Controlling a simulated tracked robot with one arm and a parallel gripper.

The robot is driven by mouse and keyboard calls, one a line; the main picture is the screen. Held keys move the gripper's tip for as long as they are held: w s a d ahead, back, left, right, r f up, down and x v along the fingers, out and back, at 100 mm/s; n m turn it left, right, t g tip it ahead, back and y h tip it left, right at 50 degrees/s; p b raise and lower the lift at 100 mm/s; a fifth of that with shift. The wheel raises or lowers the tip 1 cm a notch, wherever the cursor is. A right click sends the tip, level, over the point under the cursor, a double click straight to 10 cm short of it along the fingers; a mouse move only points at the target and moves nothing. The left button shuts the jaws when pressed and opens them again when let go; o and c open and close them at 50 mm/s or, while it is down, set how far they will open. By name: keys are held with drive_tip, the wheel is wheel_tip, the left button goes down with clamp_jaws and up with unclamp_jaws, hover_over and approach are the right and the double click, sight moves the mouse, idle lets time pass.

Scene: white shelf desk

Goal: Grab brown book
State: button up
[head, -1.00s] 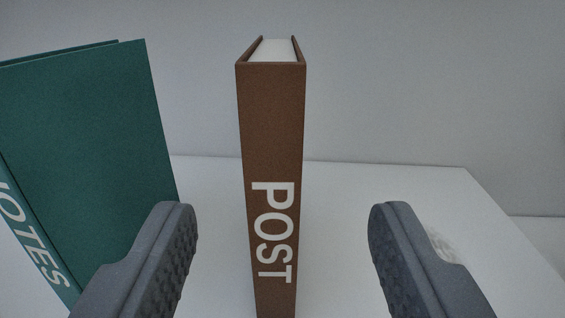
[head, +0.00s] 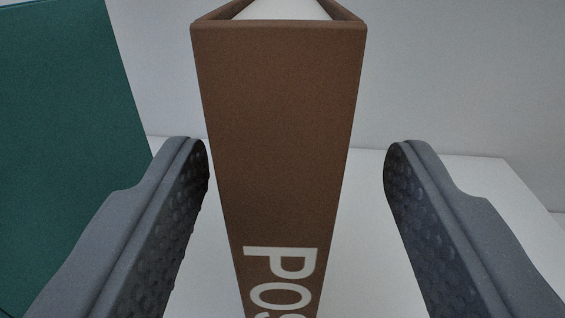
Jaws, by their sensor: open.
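The brown book (head: 278,140) stands upright with its spine facing me in the middle of the head view. White letters "POS" show low on the spine, and the rest is cut off by the bottom edge. My gripper (head: 296,150) is open, with one dark grey finger on each side of the book. The left finger is closer to the spine than the right one. A gap shows at the right finger. How deep the fingertips reach along the book's sides is hard to tell.
A green book (head: 60,140) stands to the left, close to my left finger and partly hidden by it. The white shelf top (head: 470,178) is clear to the right. A pale wall (head: 460,70) is behind.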

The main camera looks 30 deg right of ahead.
drive_tip(key=shift+a+b+x, duration=0.2)
drive_tip(key=shift+b+x, duration=0.5)
drive_tip(key=shift+x, duration=1.8)
drive_tip(key=shift+w+r, duration=0.1)
drive_tip(key=shift+r, duration=0.1)
clamp_jaws()
